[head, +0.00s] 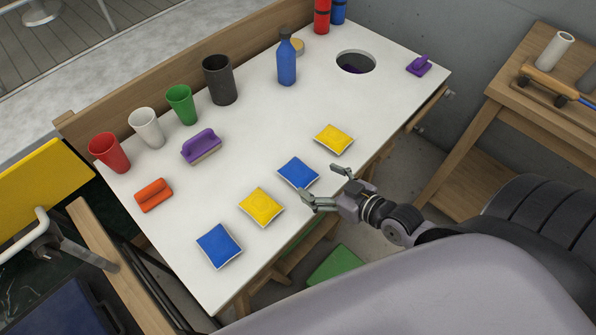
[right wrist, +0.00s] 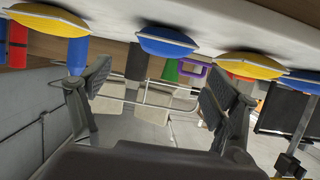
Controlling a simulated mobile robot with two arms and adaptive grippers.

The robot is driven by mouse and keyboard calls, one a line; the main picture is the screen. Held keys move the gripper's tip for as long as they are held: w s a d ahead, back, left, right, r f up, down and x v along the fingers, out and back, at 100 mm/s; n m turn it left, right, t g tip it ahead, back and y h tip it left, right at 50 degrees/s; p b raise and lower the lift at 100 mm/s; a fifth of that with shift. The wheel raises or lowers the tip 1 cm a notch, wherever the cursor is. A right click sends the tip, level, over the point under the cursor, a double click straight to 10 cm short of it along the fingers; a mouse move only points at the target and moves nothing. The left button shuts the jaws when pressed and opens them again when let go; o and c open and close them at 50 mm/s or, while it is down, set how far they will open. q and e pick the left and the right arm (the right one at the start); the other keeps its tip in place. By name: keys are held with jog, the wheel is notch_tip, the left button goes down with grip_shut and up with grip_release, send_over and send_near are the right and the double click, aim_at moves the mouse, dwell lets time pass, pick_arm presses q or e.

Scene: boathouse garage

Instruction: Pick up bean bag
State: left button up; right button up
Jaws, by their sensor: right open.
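Two blue and two yellow bean bags lie in a row along the near edge of the white table: a near blue bag (head: 219,246), a yellow bag (head: 261,207), a second blue bag (head: 298,173) and a far yellow bag (head: 334,139). My right gripper (head: 319,182) is open and empty at the table's near edge, beside the second blue bag. In the right wrist view, which is upside down, this blue bag (right wrist: 168,41) shows ahead, between the directions of the two spread fingers (right wrist: 158,88). My left gripper is not in view.
The white table (head: 240,140) also holds red (head: 109,152), white (head: 146,127), green (head: 181,104) and dark (head: 219,80) cups, a blue bottle (head: 287,60), brushes (head: 201,146) and a round hole (head: 356,62). A wooden side table (head: 545,110) stands at right.

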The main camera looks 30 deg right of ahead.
aim_at(300, 171)
jog(key=x, duration=0.3)
jog(key=shift+p+x, duration=0.5)
jog(key=shift+x, duration=2.25)
jog(key=shift+a+r, duration=0.15)
jog(key=shift+a, duration=0.05)
jog(key=shift+s, duration=0.1)
jog(key=shift+c, duration=0.6)
jog(key=c, duration=1.3)
jog(key=shift+r, duration=0.1)
